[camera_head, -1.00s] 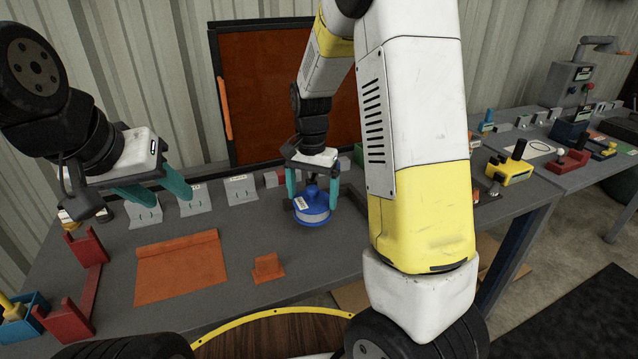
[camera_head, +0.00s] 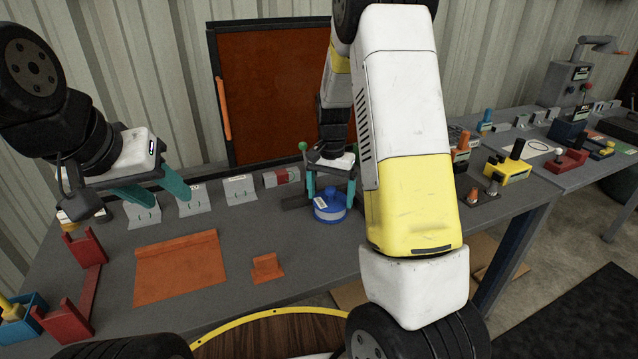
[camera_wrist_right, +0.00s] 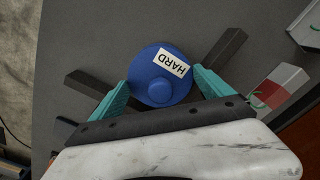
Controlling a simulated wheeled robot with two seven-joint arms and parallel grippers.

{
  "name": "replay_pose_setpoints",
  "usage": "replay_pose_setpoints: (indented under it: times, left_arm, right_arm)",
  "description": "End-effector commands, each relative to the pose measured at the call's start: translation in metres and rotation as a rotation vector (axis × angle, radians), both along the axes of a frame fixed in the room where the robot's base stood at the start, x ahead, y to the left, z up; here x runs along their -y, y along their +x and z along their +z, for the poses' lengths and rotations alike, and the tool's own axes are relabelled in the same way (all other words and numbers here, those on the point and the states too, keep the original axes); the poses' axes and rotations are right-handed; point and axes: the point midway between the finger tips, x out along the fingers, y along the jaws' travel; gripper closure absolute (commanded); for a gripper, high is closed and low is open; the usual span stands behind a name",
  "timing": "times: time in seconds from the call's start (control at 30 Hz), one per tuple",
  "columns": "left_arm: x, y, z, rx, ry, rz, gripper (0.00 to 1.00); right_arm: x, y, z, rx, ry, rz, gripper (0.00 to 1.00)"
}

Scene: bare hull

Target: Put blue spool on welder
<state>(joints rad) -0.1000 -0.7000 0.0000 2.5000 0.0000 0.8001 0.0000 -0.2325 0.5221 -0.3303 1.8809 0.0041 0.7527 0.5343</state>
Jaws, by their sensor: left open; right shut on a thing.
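The blue spool (camera_head: 328,212) is a round blue piece with a knob and a white label, near the middle of the bench. The label reads HARD on the spool in the right wrist view (camera_wrist_right: 158,88). My right gripper (camera_head: 331,193) is shut on it, one teal finger on each side. Dark bars (camera_wrist_right: 222,50) stick out from beneath the spool on two sides; I cannot tell whether it touches them. No thing is clearly marked as the welder. My left gripper (camera_head: 160,190) is open and empty above the bench's left part.
An orange mat (camera_head: 180,268) and a small orange piece (camera_head: 267,267) lie in front on the bench (camera_head: 245,235). Grey brackets (camera_head: 240,190) line the back. A red holder (camera_head: 85,280) stands left. A yellow block (camera_head: 507,170) stands right. A green-knobbed upright (camera_head: 302,147) stands beside my right gripper.

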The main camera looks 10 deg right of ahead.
Motion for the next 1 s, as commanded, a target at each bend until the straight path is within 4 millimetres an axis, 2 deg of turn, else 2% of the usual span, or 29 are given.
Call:
replay_pose_setpoints:
  times: [0.1,0.13,0.17,0.43,0.57,1.0]
  left_arm:
    - [0.000,0.000,0.000,0.000,0.000,0.000,0.55]
    - [0.000,0.000,0.000,0.000,0.000,0.000,0.55]
    - [0.000,0.000,0.000,0.000,0.000,0.000,0.55]
    - [0.000,0.000,0.000,0.000,0.000,0.000,0.55]
    - [0.000,0.000,0.000,0.000,0.000,0.000,0.55]
    - [0.000,0.000,0.000,0.000,0.000,0.000,0.55]
  right_arm:
    - [0.000,0.000,-0.002,0.000,0.000,0.000,0.76]
    - [0.000,0.000,-0.003,-0.001,0.001,0.000,0.08]
    - [0.000,0.000,-0.003,0.000,0.000,0.000,0.02]
    - [0.000,0.000,-0.001,0.000,0.000,0.000,0.00]
    - [0.000,0.000,0.010,0.001,0.000,0.000,0.00]
    - [0.000,0.000,0.098,0.003,0.001,-0.001,0.00]
